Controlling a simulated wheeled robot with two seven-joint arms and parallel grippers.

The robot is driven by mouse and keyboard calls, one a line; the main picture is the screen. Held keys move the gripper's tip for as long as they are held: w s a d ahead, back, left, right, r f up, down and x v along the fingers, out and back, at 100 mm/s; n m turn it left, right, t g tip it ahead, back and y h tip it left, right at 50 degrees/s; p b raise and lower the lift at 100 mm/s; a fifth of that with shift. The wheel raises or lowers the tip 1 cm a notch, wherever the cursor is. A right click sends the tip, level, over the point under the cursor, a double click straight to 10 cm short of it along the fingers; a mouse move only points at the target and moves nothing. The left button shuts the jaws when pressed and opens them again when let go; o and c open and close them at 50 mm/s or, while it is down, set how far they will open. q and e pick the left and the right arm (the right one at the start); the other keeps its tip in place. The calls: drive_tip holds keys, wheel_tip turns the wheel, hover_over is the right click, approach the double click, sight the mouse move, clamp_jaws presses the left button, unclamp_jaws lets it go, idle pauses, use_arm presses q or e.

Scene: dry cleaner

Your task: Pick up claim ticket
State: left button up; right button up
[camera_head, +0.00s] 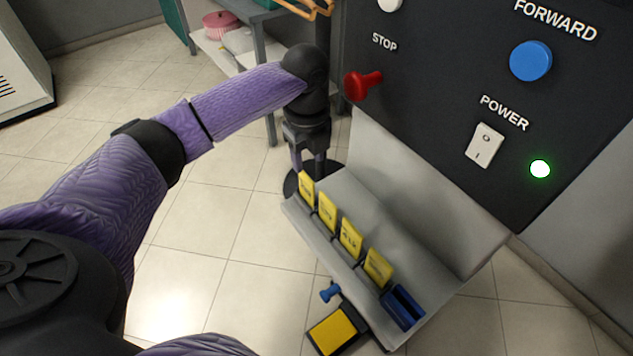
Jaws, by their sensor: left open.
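Several yellow claim tickets stand upright in a row along the front of a grey shelf (420,225) in the head view. The farthest ticket (306,190) is at the shelf's left end. My left gripper (309,165) points down just above and behind the farthest ticket. It is open; its fingertips are partly hidden by that ticket, and I cannot tell whether they touch it. My right gripper is not in view.
A dark control panel (440,100) with a red stop knob (362,86), blue button (530,61) and power switch (485,145) rises behind the shelf. A blue holder (402,307) sits at the shelf's near end, beside a yellow-topped black box (333,332). Tiled floor is clear at left.

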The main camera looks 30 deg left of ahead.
sight(306, 175)
use_arm(q)
drive_tip(key=f+b, duration=0.1)
drive_tip(key=f, duration=0.1)
drive_tip(key=f+b, duration=0.1)
drive_tip(key=f, duration=0.2)
drive_tip(key=f+b, duration=0.1)
drive_tip(key=f, duration=0.2)
drive_tip(key=shift+s+a+b, duration=0.15)
drive_tip(key=shift+a+b, duration=0.1)
drive_tip(key=shift+b, duration=0.05)
drive_tip(key=shift+r, duration=0.25)
drive_tip(key=c, duration=0.5)
clamp_jaws()
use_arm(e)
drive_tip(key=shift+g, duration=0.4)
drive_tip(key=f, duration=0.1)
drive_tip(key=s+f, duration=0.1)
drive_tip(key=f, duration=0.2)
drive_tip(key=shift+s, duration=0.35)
